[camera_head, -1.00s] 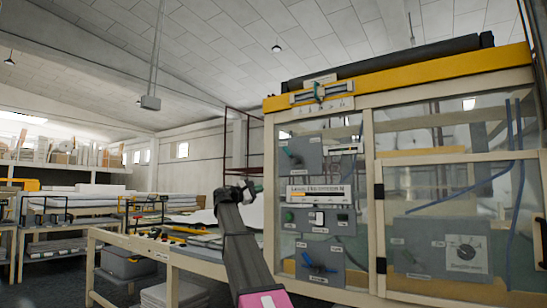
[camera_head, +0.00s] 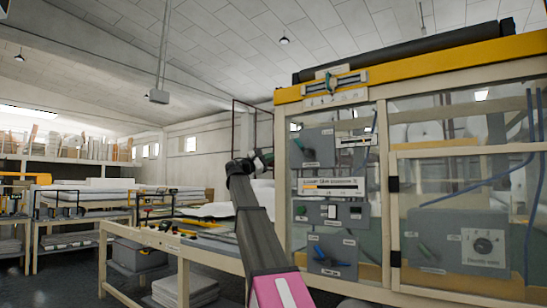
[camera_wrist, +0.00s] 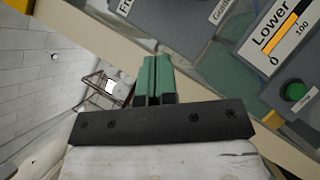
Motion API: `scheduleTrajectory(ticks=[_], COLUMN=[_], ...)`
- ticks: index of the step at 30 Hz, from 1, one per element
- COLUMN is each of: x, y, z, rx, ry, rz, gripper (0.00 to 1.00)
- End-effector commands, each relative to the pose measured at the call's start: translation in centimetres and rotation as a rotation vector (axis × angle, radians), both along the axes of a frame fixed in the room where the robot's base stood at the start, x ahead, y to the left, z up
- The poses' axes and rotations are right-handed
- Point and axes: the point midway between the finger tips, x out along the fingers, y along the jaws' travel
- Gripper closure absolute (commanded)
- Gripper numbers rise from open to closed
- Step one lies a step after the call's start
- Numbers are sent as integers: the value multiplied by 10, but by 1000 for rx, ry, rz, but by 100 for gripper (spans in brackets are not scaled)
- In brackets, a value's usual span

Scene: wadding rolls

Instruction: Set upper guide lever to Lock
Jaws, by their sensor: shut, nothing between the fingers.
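The machine's upper grey panel (camera_head: 316,147) carries a teal lever (camera_head: 300,147), tilted toward the upper left; I take this as the upper guide lever. Its small labels are too blurred to read in the head view. My gripper (camera_head: 268,157) is just left of the machine's front post, apart from the lever. In the wrist view my gripper (camera_wrist: 156,60) has its green fingers together, with nothing between them. There the grey panel (camera_wrist: 185,20) shows cut off at the top, with part of a "Guide" label; the lever itself is not in view.
A lower panel with a blue lever (camera_head: 319,253) and a button panel with a green button (camera_head: 301,211) sit below. A workbench (camera_head: 195,252) with tools stands left of the machine.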

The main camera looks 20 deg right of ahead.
Motion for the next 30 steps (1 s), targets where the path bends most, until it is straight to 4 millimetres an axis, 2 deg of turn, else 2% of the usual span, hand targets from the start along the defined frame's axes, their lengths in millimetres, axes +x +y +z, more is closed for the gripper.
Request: scheduleTrajectory(ticks=[13,19,30], x=[15,-1,-5], y=[-77,-91,-97], z=[30,47,53], rx=[0,1,0], ry=[-1,-1,0], rz=[-2,-1,0], gripper=[100,100,100])
